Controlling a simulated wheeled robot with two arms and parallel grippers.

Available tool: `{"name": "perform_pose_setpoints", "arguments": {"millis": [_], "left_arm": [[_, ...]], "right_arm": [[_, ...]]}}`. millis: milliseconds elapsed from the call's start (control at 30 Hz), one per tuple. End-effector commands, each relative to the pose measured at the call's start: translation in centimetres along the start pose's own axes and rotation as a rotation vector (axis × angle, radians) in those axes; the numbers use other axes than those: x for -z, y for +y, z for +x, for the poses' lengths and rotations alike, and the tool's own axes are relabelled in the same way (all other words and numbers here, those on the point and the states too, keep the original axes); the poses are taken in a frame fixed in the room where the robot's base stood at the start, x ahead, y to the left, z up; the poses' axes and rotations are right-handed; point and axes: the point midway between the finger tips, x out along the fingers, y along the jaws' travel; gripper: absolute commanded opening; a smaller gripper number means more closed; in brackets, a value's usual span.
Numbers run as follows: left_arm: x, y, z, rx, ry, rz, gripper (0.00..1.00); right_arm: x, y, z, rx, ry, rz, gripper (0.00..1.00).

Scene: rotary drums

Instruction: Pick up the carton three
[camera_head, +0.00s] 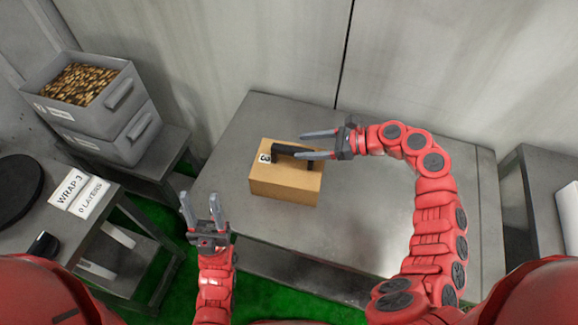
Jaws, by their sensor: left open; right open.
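The carton (284,186) is a brown box with a label reading 3 on its top left and a black handle (287,148) on top. It stands upright on the grey metal table (365,235). My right gripper (303,145) is open, its fingers pointing left at the handle's right end, one finger on each side in the picture. Whether the fingers touch the handle I cannot tell. My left gripper (201,208) is open and empty, left of the carton and near the table's left edge, fingers pointing up in the picture.
Stacked grey bins (118,95), the top one full of small brown pieces, stand on a side table at upper left. Signs (78,192) reading "WRAP 3" and "0 LAYERS" stand on another table at left. A wall (440,60) runs behind. The table right of the carton is clear.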

Motion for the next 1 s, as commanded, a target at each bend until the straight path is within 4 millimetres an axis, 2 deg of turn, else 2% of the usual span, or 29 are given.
{"name": "perform_pose_setpoints", "arguments": {"millis": [167,300,500,700,1000], "left_arm": [[0.2,-0.1,1.4,0.0,0.0,0.0,0.5],[0.6,-0.2,3.3,0.0,0.0,0.0,0.5],[0.6,-0.2,3.7,0.0,0.0,0.0,0.5],[0.6,-0.2,3.6,0.0,0.0,0.0,0.5],[0.6,-0.2,3.6,0.0,0.0,0.0,0.5]], "right_arm": [[-0.2,0.3,1.4,-0.004,-0.001,0.003,0.68],[0.0,0.7,3.6,-0.006,0.0,0.003,0.68],[0.5,0.5,5.5,0.001,0.001,0.002,0.68],[0.6,0.4,5.6,0.001,0.001,0.001,0.68],[0.6,0.4,5.5,0.001,0.001,0.0,0.14]]}}
